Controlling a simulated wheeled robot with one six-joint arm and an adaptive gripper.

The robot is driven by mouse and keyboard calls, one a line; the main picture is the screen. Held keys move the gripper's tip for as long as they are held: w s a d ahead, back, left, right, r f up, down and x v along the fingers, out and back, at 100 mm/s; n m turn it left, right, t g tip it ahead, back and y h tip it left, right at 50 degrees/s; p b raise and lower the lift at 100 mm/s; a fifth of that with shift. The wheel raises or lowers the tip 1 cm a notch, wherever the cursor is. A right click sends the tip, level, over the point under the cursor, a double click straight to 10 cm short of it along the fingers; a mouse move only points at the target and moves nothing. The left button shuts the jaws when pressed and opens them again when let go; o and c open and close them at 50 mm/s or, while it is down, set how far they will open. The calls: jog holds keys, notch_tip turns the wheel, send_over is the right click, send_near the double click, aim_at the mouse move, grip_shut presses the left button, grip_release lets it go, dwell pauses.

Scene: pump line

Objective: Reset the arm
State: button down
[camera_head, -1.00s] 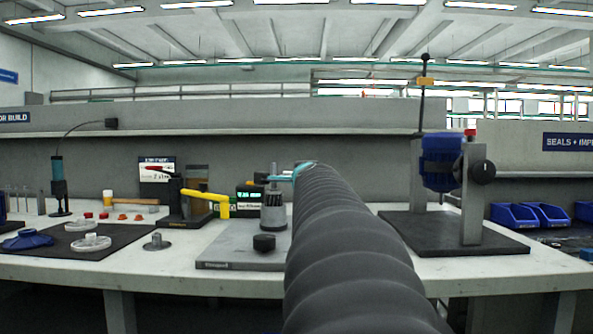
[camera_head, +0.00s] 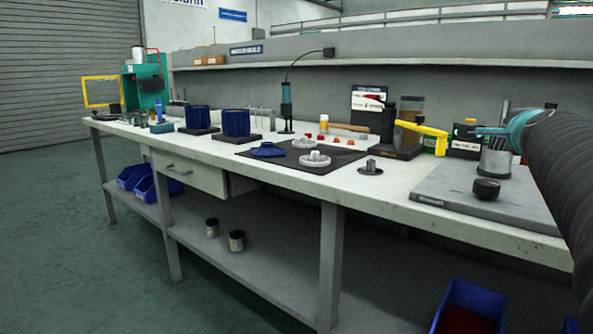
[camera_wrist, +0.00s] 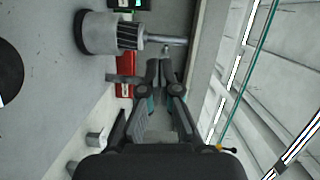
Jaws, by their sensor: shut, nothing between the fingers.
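My gripper (camera_wrist: 160,62) is shut and empty in the wrist view, its two dark fingers together. In the head view it shows at the right, at the end of my dark ribbed arm, above the bench. The cylinder (camera_head: 494,163) stands on a grey plate (camera_head: 450,190) in the head view, partly hidden by my arm.
A black knob (camera_head: 486,189) sits on the plate. A yellow-handled press (camera_head: 425,133) stands close to my gripper. Farther left are a dark mat (camera_head: 330,157), blue housings (camera_head: 236,122) and a teal machine (camera_head: 145,85). Open floor (camera_head: 60,240) lies at the left.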

jog(key=a+f+n+y, duration=0.2)
jog(key=a, duration=0.3)
jog(key=a+f+n+y+p, duration=0.1)
jog(key=a+f+n, duration=0.2)
jog(key=a, duration=0.2)
jog(key=s+a+f+n+g+y+p, duration=0.1)
jog(key=a+f+n+y, duration=0.1)
jog(key=a, duration=0.3)
jog(key=shift+s+f+n+y, duration=0.15)
jog(key=shift+n+y, duration=0.15)
jog(key=shift+n, duration=0.4)
jog(key=s+a+f+n+g+y+p, duration=0.3)
jog(key=s+a+f+n+g, duration=0.2)
jog(key=s+a+f+n, duration=0.55)
jog(key=s+a+f+n+g+p, duration=0.1)
jog(key=s+a+f+n+g, duration=0.2)
jog(key=s+f, duration=0.6)
jog(key=shift+s+a+f+n, duration=0.35)
jog(key=shift+a+f+n, duration=0.1)
jog(key=shift+a, duration=0.25)
